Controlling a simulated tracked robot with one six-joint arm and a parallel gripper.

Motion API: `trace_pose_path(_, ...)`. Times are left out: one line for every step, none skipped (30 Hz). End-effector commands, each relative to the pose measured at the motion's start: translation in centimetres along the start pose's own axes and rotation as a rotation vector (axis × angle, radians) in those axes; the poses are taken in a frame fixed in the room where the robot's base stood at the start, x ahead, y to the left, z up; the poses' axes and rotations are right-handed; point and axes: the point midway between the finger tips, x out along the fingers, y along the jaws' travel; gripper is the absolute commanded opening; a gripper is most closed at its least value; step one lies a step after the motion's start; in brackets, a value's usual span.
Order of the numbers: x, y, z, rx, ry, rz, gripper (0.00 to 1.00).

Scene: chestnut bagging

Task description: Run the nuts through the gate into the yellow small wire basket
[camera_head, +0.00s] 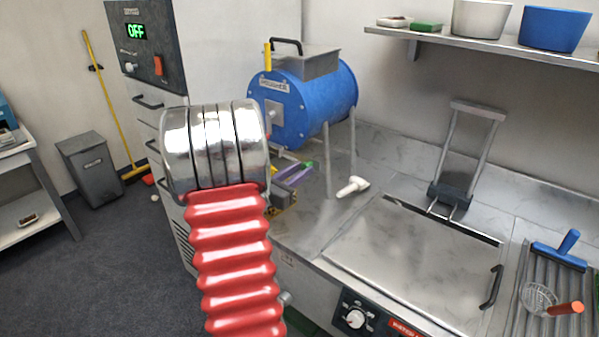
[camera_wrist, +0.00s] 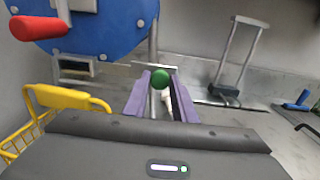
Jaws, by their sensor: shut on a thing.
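My gripper has purple fingers (camera_wrist: 161,98), and they are shut on a round green knob (camera_wrist: 160,79) below and right of the blue drum (camera_head: 310,100). In the head view my gripper (camera_head: 306,169) shows only in part, behind my red and silver arm. The drum also shows in the wrist view (camera_wrist: 110,32), with a grey-framed opening (camera_wrist: 75,70) low on its face. The yellow wire basket (camera_wrist: 68,97) stands left of my gripper, below that opening. Its lower part is cut off by my gripper body. I see no nuts, and the gate's state is unclear.
A red handle (camera_wrist: 38,27) sticks out from the drum. A white-handled tool (camera_head: 352,186) lies on the counter right of my gripper. A lidded cooker (camera_head: 410,255) fills the counter farther right. A control box (camera_head: 140,45) reads OFF.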

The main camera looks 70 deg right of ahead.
Motion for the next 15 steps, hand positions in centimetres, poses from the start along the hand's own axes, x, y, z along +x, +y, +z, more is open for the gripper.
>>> trace_pose_path(0.0,0.0,0.0,0.000,0.000,0.000,0.00)
trace_pose_path(0.0,0.0,0.0,0.000,0.000,0.000,0.00)
trace_pose_path(0.0,0.0,0.0,0.000,0.000,0.000,0.00)
trace_pose_path(0.0,0.0,0.0,0.000,0.000,0.000,0.00)
trace_pose_path(0.0,0.1,0.0,0.000,0.000,0.001,0.00)
trace_pose_path(0.0,0.2,0.0,0.000,0.000,0.001,0.00)
trace_pose_path(0.0,0.3,0.0,0.000,0.000,0.001,0.00)
trace_pose_path(0.0,0.5,0.0,0.000,0.000,0.001,0.00)
trace_pose_path(0.0,0.8,0.0,0.001,0.000,0.001,0.00)
trace_pose_path(0.0,1.2,-0.1,0.001,0.000,0.001,0.00)
trace_pose_path(0.0,1.6,-0.1,0.001,0.000,0.001,0.00)
trace_pose_path(0.0,2.2,0.0,0.001,0.000,0.002,0.00)
trace_pose_path(-0.1,2.7,0.0,0.000,0.000,0.003,0.00)
trace_pose_path(0.0,3.2,0.0,0.001,-0.001,0.003,0.00)
trace_pose_path(0.0,3.8,-0.1,0.001,0.000,0.002,0.00)
